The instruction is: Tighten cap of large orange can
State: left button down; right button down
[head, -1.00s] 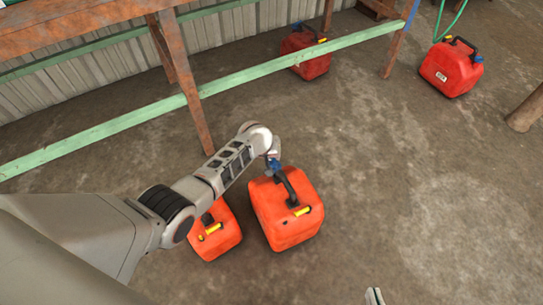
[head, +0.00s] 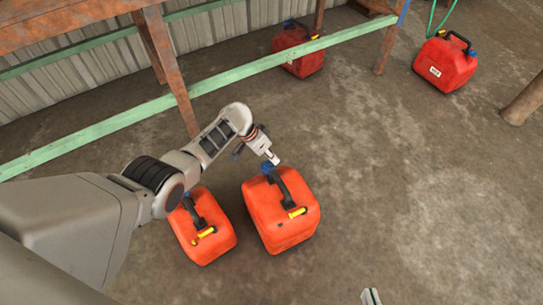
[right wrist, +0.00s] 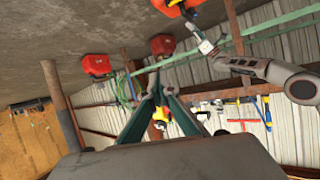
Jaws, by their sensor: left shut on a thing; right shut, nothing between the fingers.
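The large orange can (head: 283,222) stands on the floor in the middle of the head view, with a black handle on top, a yellow spout piece and a blue cap (head: 267,168) at its far end. My left gripper (head: 272,162) is at that cap from above and is shut on it; the fingertips partly blend with the cap. A smaller orange can (head: 205,238) stands just left, partly behind my left arm. My right gripper (head: 371,296) only just shows at the bottom edge; in the right wrist view its fingers (right wrist: 158,82) are shut and empty.
Two more red cans stand farther off, one (head: 298,62) by the bench legs and one (head: 446,65) at upper right. A wooden bench (head: 80,28) with a green rail (head: 110,122) runs along the wall. The floor to the right is open.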

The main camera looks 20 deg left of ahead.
pick_arm(q)
jog(key=shift+s+d+f+m, duration=0.1)
jog(key=shift+s+f+m, duration=0.25)
jog(key=shift+m, duration=0.25)
jog(key=shift+m+g+b, duration=0.35)
jog(key=shift+m+g, duration=0.05)
jog(key=shift+m, duration=0.1)
pick_arm(e)
jog(key=shift+a+m, duration=0.5)
jog(key=shift+a, duration=0.15)
jog(key=shift+d, duration=0.1)
pick_arm(q)
jog(key=c, duration=2.1)
grip_release()
jog(key=shift+w+r, duration=0.1)
jog(key=shift+r, duration=0.05)
pick_arm(e)
jog(key=shift+f, duration=0.1)
jog(key=shift+s, duration=0.1)
pick_arm(q)
jog(key=shift+r, duration=0.7)
jog(key=v, duration=1)
jog(key=shift+a+r, duration=0.2)
jog(key=shift+a, duration=0.35)
